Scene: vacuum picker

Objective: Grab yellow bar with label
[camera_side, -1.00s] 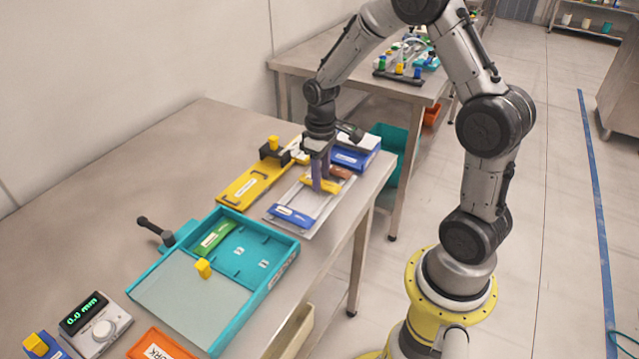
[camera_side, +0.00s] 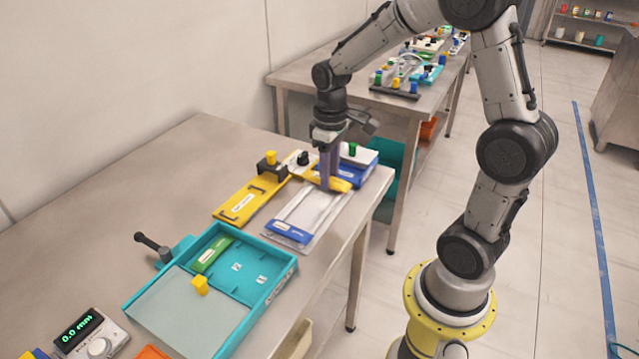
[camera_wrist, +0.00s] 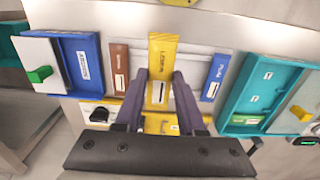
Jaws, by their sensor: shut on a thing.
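The yellow bar (camera_side: 340,185) has a white label, which shows in the wrist view on the bar (camera_wrist: 163,55). My gripper (camera_side: 329,186) points down and is shut on the bar, one finger on each side of it in the wrist view (camera_wrist: 160,84). The bar appears raised over the far end of a pale grey tray (camera_side: 306,214). A blue bar (camera_side: 290,232) lies at the tray's near end. A brown bar (camera_wrist: 119,72) lies left of the yellow bar in the wrist view; it is hidden in the side view.
A yellow board (camera_side: 245,203) lies left of the tray. A blue box (camera_side: 360,167) stands behind it. A teal tray (camera_side: 262,290) with a green bar (camera_side: 211,254) and yellow knob (camera_side: 200,285) stands in front.

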